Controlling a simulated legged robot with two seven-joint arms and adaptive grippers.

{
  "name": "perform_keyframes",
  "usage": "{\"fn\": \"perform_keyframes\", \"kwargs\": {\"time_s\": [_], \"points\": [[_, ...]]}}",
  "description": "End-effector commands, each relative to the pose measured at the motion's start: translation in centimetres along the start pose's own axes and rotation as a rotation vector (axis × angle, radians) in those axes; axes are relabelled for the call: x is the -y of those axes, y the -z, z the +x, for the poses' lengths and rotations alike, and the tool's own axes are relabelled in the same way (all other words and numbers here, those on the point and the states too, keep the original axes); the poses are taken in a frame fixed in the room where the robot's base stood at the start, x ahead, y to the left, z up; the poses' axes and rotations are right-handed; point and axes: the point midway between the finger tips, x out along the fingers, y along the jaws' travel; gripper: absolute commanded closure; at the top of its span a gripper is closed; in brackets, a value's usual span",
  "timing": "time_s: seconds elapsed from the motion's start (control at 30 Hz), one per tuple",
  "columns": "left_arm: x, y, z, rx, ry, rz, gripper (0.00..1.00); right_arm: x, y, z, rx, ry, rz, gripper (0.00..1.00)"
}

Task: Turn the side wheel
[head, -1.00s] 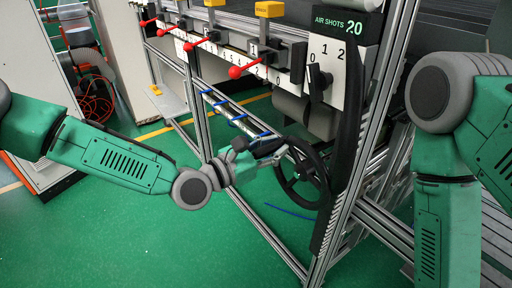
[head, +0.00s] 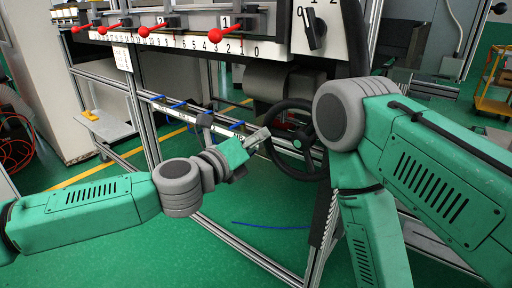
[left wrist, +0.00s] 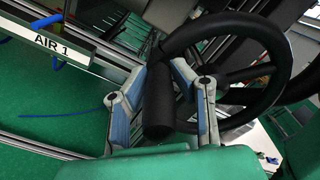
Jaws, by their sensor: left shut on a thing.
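The black side wheel (head: 290,172) is mounted low on the side of the machine frame, with its right part hidden behind my right arm. In the left wrist view, the wheel's rim (left wrist: 278,55) fills the upper right, and its black cylindrical handle (left wrist: 159,105) sticks out toward my gripper. My left gripper (head: 264,138) is at the wheel's left side. Its two blue-padded fingers (left wrist: 158,98) are shut around the handle, one on each side. My right gripper is out of view; only the right arm shows.
Red-knobbed levers (head: 215,36) line a numbered white scale above. A black knob (head: 313,30) sits on a panel over the wheel. A blue-clipped rail (head: 180,113) runs left of the wheel. Green floor lies open at lower left. A yellow cart (head: 494,100) stands far right.

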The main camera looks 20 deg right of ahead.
Motion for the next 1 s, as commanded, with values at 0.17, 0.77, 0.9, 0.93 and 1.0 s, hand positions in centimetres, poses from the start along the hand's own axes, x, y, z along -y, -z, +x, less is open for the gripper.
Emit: {"fn": "perform_keyframes", "kwargs": {"time_s": [0.17, 0.77, 0.9, 0.93, 1.0], "points": [[-0.7, 0.8, 0.0, 0.000, 0.004, -0.114, 1.00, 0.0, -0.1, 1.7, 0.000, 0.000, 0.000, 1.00], [-1.0, 1.2, 0.0, 0.003, 0.002, -0.229, 1.00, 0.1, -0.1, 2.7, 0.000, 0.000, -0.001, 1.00], [-1.0, 1.2, 0.1, 0.003, 0.002, -0.228, 1.00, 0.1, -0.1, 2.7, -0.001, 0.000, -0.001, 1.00], [-1.0, 1.2, 0.1, 0.003, 0.002, -0.228, 1.00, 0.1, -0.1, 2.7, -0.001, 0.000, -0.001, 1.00], [-1.0, 1.2, 0.1, 0.003, 0.002, -0.227, 0.72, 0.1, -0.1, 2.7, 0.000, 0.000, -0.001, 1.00]]}}
